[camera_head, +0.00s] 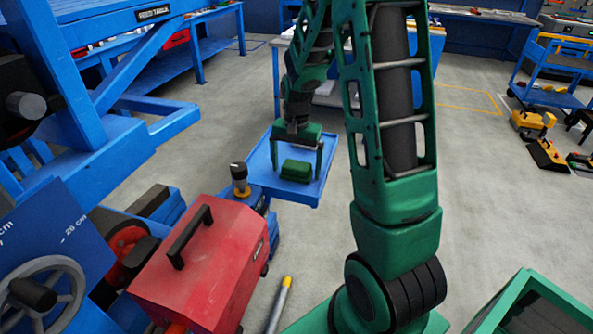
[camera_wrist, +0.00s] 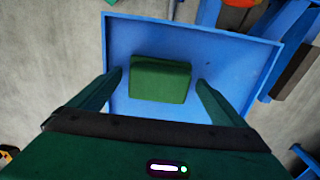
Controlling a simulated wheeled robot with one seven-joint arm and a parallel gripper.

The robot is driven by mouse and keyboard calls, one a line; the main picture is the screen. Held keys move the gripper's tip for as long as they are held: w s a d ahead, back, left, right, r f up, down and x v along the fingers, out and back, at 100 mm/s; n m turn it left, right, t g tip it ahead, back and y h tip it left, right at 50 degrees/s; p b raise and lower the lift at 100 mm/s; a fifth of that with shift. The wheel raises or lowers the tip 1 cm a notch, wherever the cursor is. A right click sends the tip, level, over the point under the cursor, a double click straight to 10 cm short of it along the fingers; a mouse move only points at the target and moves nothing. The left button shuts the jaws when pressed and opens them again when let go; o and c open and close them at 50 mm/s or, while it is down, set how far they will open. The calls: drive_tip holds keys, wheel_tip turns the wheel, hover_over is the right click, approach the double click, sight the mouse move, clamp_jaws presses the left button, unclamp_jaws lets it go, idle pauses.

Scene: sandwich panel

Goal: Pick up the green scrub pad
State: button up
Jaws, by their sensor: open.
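The green scrub pad (camera_head: 296,171) lies on a blue tray (camera_head: 262,177) in the head view. In the wrist view the pad (camera_wrist: 160,79) is a dark green block lying on the blue tray floor (camera_wrist: 232,66). My gripper (camera_head: 304,172) is open above the tray, with one finger to each side of the pad. In the wrist view my gripper's fingertips (camera_wrist: 159,76) stand left and right of the pad, with a gap on both sides. I cannot tell how far the fingertips are above the tray floor.
A red metal case (camera_head: 207,262) with a black handle stands at the lower left. A blue machine frame (camera_head: 90,150) fills the left side. The floor right of the tray is open.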

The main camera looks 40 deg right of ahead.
sight(294, 165)
drive_tip(key=shift+c, duration=0.7)
drive_tip(key=c, duration=1)
drive_tip(key=shift+c, duration=0.2)
drive_tip(key=shift+r, duration=0.55)
drive_tip(key=r, duration=0.2)
drive_tip(key=a+r, duration=0.1)
drive_tip(key=shift+r, duration=0.35)
drive_tip(key=s+a+r, duration=0.2)
drive_tip(key=a+r, duration=0.4)
drive_tip(key=a, duration=0.4)
drive_tip(key=shift+s+a+r, duration=0.15)
drive_tip(key=shift+a, duration=0.05)
